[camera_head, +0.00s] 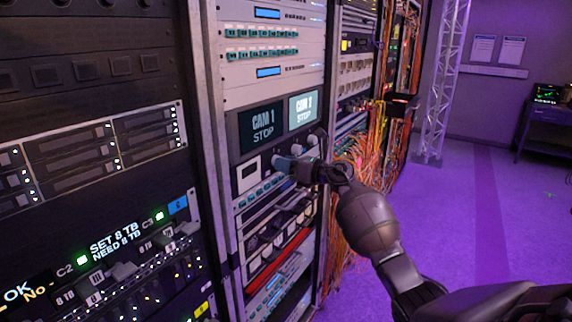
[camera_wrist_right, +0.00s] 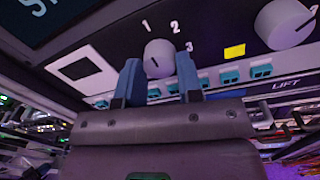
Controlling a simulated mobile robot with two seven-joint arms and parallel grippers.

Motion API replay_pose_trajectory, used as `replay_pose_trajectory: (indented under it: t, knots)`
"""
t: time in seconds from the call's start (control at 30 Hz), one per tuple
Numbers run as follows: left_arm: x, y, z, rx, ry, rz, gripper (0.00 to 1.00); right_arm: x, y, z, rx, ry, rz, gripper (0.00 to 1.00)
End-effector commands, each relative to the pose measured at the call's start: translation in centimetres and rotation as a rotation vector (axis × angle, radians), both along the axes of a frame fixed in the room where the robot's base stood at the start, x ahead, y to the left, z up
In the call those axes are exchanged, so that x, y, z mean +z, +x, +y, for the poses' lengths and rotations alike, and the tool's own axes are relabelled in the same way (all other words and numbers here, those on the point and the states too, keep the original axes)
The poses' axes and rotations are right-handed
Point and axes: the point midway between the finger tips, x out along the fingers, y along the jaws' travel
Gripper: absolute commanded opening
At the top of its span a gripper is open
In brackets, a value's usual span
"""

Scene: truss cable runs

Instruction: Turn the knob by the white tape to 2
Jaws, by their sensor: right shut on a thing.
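A white round knob (camera_wrist_right: 158,58) with numbers 1, 2 and 3 around it sits between the two blue fingers of my right gripper (camera_wrist_right: 158,75) in the right wrist view. The fingers are shut on its sides. A small dark mark shows low on its face; I cannot tell its exact setting. A yellow tape (camera_wrist_right: 235,51) is to the right of this knob; I make out no white tape. In the head view my right gripper (camera_head: 290,163) reaches the panel below the screens and hides most of the knob. My left gripper is not in view.
A second, larger knob (camera_wrist_right: 284,22) is at the upper right, above the word LIFT. A row of teal buttons (camera_wrist_right: 231,76) runs below. Orange cables (camera_head: 362,160) hang to the right; the floor there is clear.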

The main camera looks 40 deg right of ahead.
Motion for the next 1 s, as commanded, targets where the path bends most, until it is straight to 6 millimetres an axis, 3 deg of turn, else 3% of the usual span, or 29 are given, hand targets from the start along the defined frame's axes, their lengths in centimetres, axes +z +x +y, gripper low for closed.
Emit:
replay_pose_trajectory:
  t: [0.27,0.8,1.0]
  knots:
    - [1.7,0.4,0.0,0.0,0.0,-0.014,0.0,0.3,-0.1,0.0,0.0,0.103,0.043,0.1]
    - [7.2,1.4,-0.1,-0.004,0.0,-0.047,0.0,0.3,-0.1,0.0,-0.001,0.529,0.221,0.1]
    - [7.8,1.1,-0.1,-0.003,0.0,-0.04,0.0,0.2,-0.1,0.0,-0.001,0.659,0.273,0.1]
